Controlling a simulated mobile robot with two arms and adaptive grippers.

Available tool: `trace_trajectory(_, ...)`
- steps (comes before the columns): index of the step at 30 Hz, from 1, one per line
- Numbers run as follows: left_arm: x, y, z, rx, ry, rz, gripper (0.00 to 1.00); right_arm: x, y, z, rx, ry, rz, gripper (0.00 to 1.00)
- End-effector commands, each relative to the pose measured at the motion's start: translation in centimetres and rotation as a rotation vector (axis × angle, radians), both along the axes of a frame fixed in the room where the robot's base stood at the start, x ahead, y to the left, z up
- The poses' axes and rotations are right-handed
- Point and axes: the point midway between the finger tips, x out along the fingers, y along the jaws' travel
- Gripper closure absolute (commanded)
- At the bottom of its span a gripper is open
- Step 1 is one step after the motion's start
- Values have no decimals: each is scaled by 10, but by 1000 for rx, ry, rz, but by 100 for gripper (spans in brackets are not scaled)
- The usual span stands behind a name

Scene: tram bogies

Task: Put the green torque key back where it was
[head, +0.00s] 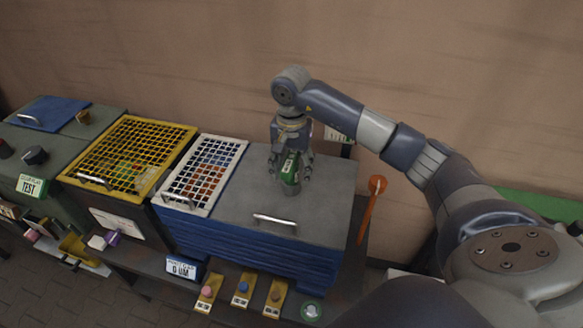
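A green object with a white label, which looks like the green torque key (291,168), is upright on or just above the grey lid of a blue box (320,205). My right gripper (290,172) points down over it, with a finger on either side. I cannot tell whether the fingers touch it or whether its lower end rests on the lid. My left gripper is not in view.
A white-framed grid (222,151) and a yellow grid cover (150,135) lie left of the lid. The lid has a metal handle (274,220). An orange tool (371,208) stands at its right. Yellow tags with knobs (242,290) and a green ring (311,311) are in front.

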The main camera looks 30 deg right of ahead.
Motion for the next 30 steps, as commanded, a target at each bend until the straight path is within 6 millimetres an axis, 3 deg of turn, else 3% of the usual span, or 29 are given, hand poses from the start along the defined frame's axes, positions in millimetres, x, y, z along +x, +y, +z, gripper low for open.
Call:
trace_trajectory(7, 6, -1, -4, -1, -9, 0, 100, 2, 0, 17, 0, -6, -1, 47)
trace_trajectory(16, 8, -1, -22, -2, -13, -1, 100, 2, 0, 78, -1, -7, 0, 47)
trace_trajectory(21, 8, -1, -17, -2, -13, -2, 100, 1, -1, 104, -2, -3, -2, 47)
trace_trajectory(30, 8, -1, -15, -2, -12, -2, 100, 1, 0, 122, 0, 0, -1, 47)
